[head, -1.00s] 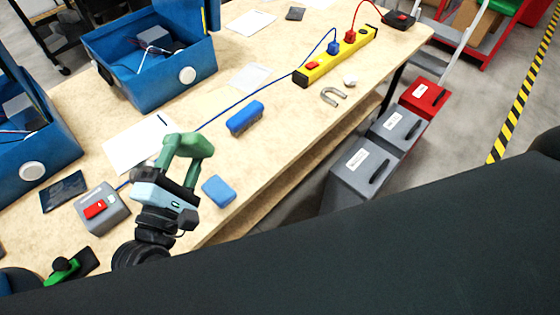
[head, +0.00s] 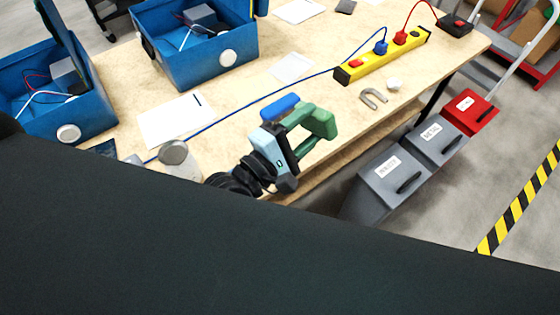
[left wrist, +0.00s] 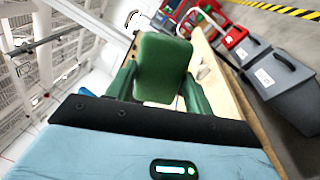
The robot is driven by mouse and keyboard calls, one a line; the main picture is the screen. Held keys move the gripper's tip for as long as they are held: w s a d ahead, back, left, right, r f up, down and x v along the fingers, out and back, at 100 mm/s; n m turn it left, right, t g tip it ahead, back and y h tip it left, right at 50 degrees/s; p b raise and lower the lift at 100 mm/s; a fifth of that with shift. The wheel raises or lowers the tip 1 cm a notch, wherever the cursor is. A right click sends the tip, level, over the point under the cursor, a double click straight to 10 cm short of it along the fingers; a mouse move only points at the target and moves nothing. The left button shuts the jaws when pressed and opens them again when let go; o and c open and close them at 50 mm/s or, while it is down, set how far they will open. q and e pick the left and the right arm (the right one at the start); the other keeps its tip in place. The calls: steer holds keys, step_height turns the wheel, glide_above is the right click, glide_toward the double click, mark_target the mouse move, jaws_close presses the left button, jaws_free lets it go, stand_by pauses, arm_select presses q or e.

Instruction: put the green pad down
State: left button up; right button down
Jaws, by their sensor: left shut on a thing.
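The green pad (left wrist: 163,66) is between the two dark green fingers of my left gripper (left wrist: 160,85) in the left wrist view. In the head view, my left gripper (head: 316,128) is shut on it over the front edge of the wooden table (head: 236,137). The pad (head: 323,121) shows at the fingertips there, close in colour to the fingers. I see no clear contact between the pad and the tabletop. My right gripper is not in view.
A blue brush (head: 279,106) lies just behind the gripper. A yellow power strip (head: 382,58), a horseshoe magnet (head: 374,98) and blue bins (head: 196,62) are farther back. Grey bins (head: 394,182) and a red bin (head: 470,110) stand beyond the table's right edge.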

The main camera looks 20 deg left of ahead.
arm_select(q)
steer(key=s+d+f+m+g+h, duration=0.1)
steer(key=s+d+m+g+h, duration=0.25)
steer(key=d+m+g, duration=0.4)
steer(key=s+d+f+m+g+y, duration=0.1)
steer(key=s+f+m+g+y, duration=0.3)
steer(key=m+g, duration=0.45)
steer(key=s+d+f+m+g+y, duration=0.15)
steer(key=f+m+g+y, duration=0.25)
steer(key=m+g+y, duration=0.4)
steer(key=s+a+f+m+t+y, duration=0.1)
steer(key=a+f+m+t, duration=0.2)
steer(key=a+m, duration=0.5)
steer(key=a+f+m+t+b, duration=0.1)
steer(key=a+f+m+t, duration=0.2)
steer(key=a+m, duration=0.5)
steer(key=shift+s+f+m+t+y, duration=0.35)
steer(key=shift+m+t, duration=0.15)
steer(key=shift+t, duration=0.4)
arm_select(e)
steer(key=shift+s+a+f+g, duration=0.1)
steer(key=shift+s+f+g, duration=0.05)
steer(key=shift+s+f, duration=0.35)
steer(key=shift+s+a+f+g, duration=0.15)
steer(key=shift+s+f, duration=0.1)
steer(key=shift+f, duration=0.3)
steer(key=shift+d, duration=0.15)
